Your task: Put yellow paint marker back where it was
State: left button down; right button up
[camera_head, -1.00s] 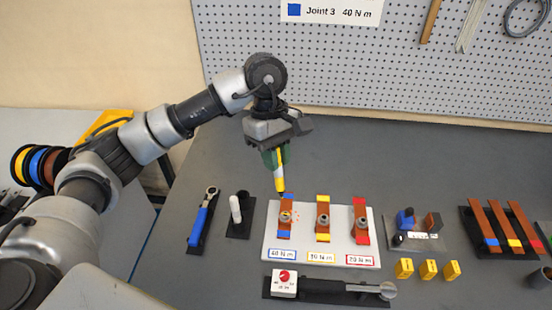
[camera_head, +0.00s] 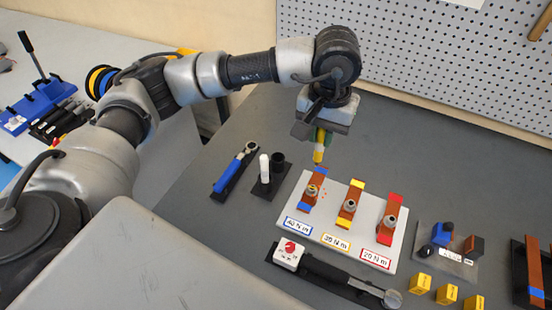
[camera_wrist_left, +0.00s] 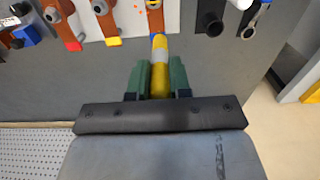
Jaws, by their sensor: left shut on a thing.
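My left gripper (camera_head: 320,136) is shut on the yellow paint marker (camera_head: 319,154), which points tip down just beyond the far end of the blue-marked busbar (camera_head: 313,192). The wrist view shows the marker (camera_wrist_left: 160,62) between the green fingers of the left gripper (camera_wrist_left: 160,78). A black holder (camera_head: 263,189) stands left of the gripper, with a white marker (camera_head: 264,167) in one place and a black cup (camera_head: 278,161) that looks empty beside it. The cup also shows in the wrist view (camera_wrist_left: 211,22). My right gripper is not in view.
The white board (camera_head: 325,222) carries three busbars with bolts and torque labels. A blue-handled ratchet (camera_head: 230,174) lies left of the holder. A torque wrench (camera_head: 330,272) lies in front of the board, and yellow blocks (camera_head: 446,294) sit at the right.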

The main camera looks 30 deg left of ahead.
pick_arm(q)
jog(key=w+a+f+p, duration=0.2)
jog(key=a+f+p, duration=0.2)
jog(key=a+f, duration=0.6)
jog(key=shift+w+a+f+p, duration=0.3)
jog(key=shift+w+a+p, duration=0.1)
jog(key=shift+a, duration=0.1)
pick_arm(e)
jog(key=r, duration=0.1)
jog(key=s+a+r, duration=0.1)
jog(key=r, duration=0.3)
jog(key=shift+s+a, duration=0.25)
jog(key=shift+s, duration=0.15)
pick_arm(q)
jog(key=shift+f, duration=0.2)
jog(key=c, duration=1.1)
grip_release()
jog(key=shift+o, duration=0.2)
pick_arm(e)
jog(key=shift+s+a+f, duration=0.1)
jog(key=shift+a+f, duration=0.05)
pick_arm(q)
jog(key=shift+r, duration=0.1)
